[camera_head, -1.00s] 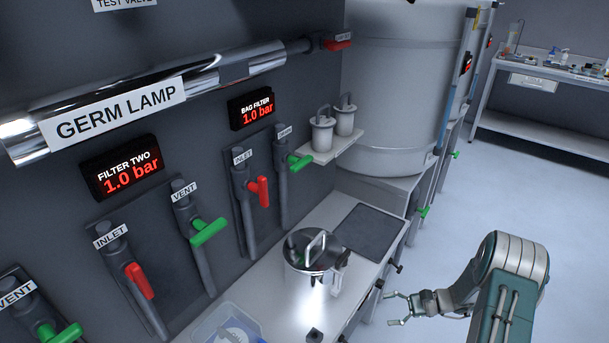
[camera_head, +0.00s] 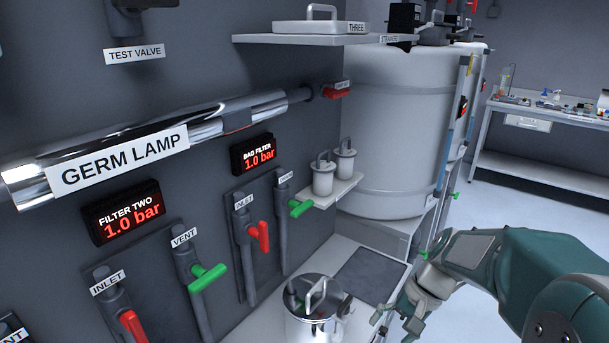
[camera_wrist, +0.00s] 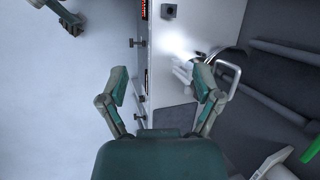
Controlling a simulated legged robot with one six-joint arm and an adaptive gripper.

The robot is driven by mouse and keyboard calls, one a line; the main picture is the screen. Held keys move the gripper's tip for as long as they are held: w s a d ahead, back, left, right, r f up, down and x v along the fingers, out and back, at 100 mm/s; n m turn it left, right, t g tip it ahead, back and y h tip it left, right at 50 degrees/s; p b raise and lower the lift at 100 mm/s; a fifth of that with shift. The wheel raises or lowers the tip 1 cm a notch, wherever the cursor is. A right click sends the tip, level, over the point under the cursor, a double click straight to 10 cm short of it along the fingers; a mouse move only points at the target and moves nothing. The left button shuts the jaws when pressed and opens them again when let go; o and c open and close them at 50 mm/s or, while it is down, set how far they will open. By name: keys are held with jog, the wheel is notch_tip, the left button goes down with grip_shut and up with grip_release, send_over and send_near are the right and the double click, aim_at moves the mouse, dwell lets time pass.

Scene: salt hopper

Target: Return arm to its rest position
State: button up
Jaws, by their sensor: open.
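My gripper (camera_head: 395,325) is at the lower right of the head view, just right of the bench's front edge. It is open and empty. In the wrist view my gripper (camera_wrist: 162,88) shows its two green fingers spread wide, with the bench edge and pale floor beyond them. My arm is bent and comes in from the right side of the head view. No held object shows between the fingers.
A steel pot with a handled lid (camera_head: 316,305) stands on the bench left of my gripper. A dark mat (camera_head: 370,276) lies on the bench behind it. Wall valves and a small shelf (camera_head: 335,190) are further left. Open floor (camera_head: 530,210) lies at right.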

jog(key=s+r+n+t+h, duration=0.5)
jog(key=s+r, duration=0.4)
jog(key=s, duration=0.4)
jog(key=shift+s+a+r+t, duration=0.15)
jog(key=shift+s+a+t, duration=0.2)
jog(key=shift+t, duration=0.45)
